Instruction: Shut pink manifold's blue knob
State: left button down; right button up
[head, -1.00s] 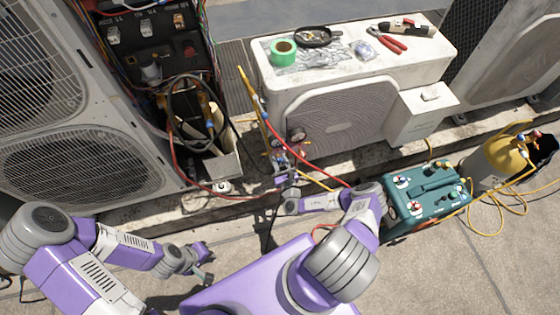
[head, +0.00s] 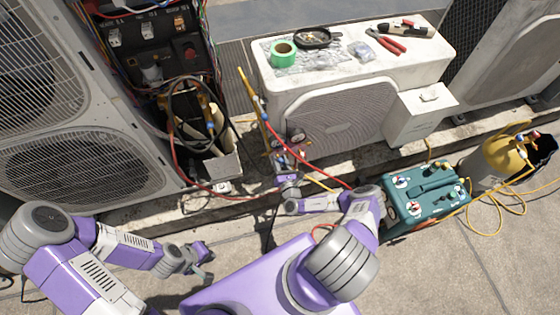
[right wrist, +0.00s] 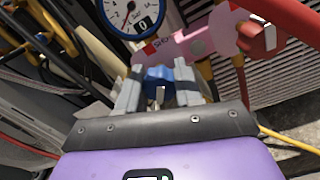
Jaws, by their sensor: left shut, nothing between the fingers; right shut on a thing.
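In the right wrist view, the pink manifold (right wrist: 190,43) fills the upper middle, with a blue-rimmed gauge (right wrist: 128,14) above its left part. The blue knob (right wrist: 160,75) sits between the two grey fingers of my right gripper (right wrist: 160,88), which is shut on it. A red knob (right wrist: 262,36) is on the right side of the manifold. In the head view, the manifold (head: 282,152) hangs in front of the middle condenser and is small and partly hidden by my right gripper (head: 287,172). My left gripper (head: 205,262) is shut and empty, low over the ground.
The middle condenser (head: 345,118) carries green tape (head: 283,54), a dark dish (head: 313,37) and red pliers (head: 386,41). A teal machine (head: 425,205) and a yellow cylinder (head: 500,160) stand at right. A red hose (head: 318,165) and a yellow hose run from the manifold.

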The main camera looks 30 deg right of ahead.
jog(key=m, duration=0.3)
jog(key=shift+d+m, duration=0.1)
jog(key=shift+m, duration=0.3)
jog(key=m, duration=0.3)
jog(key=shift+m, duration=0.3)
jog(key=m+b, duration=0.1)
jog(key=m, duration=0.2)
jog(key=shift+f+m, duration=0.1)
jog(key=shift+m, duration=0.3)
jog(key=m+b, duration=0.1)
jog(key=m, duration=0.6)
jog(key=shift+f+b, duration=0.1)
jog(key=shift+b, duration=0.25)
jog(key=m, duration=0.3)
jog(key=shift+m, duration=0.4)
jog(key=m, duration=0.6)
jog(key=shift+f+m, duration=0.1)
jog(key=shift+m, duration=0.3)
